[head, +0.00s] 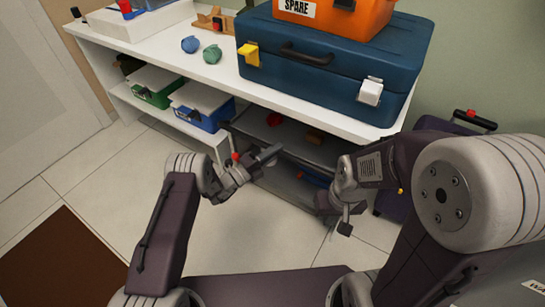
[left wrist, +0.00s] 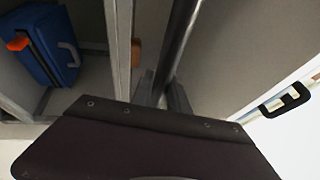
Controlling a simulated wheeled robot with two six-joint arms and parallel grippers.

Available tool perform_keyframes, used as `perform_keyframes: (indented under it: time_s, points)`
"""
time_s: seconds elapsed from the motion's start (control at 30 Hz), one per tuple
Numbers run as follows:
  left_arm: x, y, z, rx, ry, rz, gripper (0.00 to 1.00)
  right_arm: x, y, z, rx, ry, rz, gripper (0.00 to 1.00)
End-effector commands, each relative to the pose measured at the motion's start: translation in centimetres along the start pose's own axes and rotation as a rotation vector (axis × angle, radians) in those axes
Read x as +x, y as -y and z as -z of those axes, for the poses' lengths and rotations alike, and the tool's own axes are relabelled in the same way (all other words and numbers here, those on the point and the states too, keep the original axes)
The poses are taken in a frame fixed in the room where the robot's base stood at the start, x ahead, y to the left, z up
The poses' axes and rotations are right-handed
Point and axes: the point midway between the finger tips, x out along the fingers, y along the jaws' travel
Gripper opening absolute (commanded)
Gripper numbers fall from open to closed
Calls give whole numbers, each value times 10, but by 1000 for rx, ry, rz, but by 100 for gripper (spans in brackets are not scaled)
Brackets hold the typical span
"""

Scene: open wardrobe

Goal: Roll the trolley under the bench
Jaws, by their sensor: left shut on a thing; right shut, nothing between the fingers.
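The trolley (head: 258,131) stands at the bench's front, right of the low shelves, its back part under the benchtop. Its upper tray carries a red thing and a brown thing. The white bench (head: 200,62) runs across the top of the head view. My left gripper (head: 268,154) is shut on the trolley's dark front handle bar. In the left wrist view the bar (left wrist: 178,45) runs up from between the fingers, which are largely hidden by the wrist. My right gripper (head: 345,227) is shut and empty, pointing down over the floor, apart from the trolley.
A green box (head: 145,95) and a blue box (head: 190,117) with pale lids sit on the low shelf left of the trolley. A large blue case (head: 300,65) and an orange case stand on the bench. A purple suitcase (head: 427,124) stands at right. The floor before the bench is clear.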

Motion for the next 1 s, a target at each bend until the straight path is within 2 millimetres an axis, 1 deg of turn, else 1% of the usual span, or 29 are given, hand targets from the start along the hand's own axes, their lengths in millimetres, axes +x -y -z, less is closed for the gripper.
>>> perform_keyframes:
  time_s: [0.03, 0.3, 0.67, 0.7, 0.73, 0.77, 1.0]
  points:
    - [3, -4, -1, 2, -1, 0, 0, 5, 0, -1, 0, 0, 0, 0]
    - [13, -4, -5, 0, 0, -2, 0, 9, 0, -1, 0, 0, 0, 0]
    - [15, -3, -6, 1, 2, -1, 0, 9, 0, -1, 0, 0, 0, 0]
    - [15, -3, -6, 2, 2, -1, 28, 9, 0, -1, 0, 0, 0, 0]
    - [15, -3, -6, 1, 2, -1, 37, 9, 0, -1, 0, 0, 0, 0]
    - [14, -3, -6, 1, 1, -1, 41, 9, 0, -1, 0, 0, 0, 0]
    - [14, -3, -6, 0, 1, -1, 41, 9, 0, -1, 0, 0, 0, 0]
